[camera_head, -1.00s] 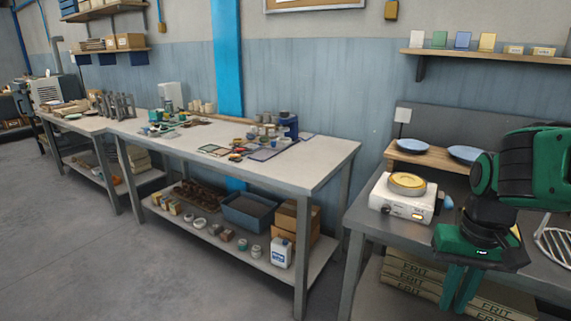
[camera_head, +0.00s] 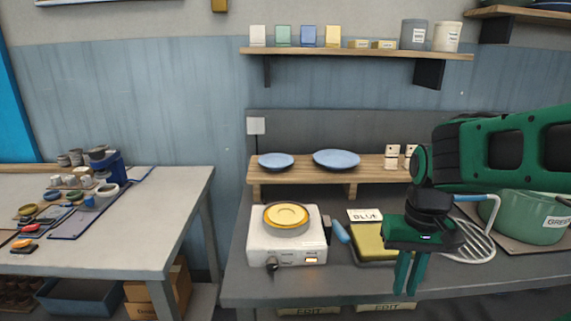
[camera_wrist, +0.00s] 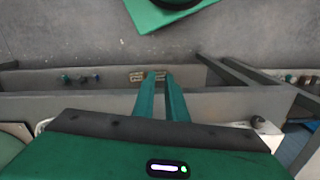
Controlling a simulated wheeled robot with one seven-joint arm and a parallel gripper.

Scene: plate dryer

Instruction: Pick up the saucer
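Two shallow blue dishes rest on a wooden riser at the back of the grey bench: a smaller dish (camera_head: 276,161) on the left and a larger one (camera_head: 336,159) to its right. The smaller one looks like a saucer, but no label confirms it. My gripper (camera_head: 407,287) hangs over the front of the bench, pointing down, to the right of and nearer than both dishes. Its green fingers are apart with nothing between them. The wrist view shows the empty fingers (camera_wrist: 159,76) too, but neither dish.
A white hot-plate device (camera_head: 262,245) with a yellow disc (camera_head: 286,215) stands at the bench's left front. A wall shelf (camera_head: 380,54) holds boxes and tins above.

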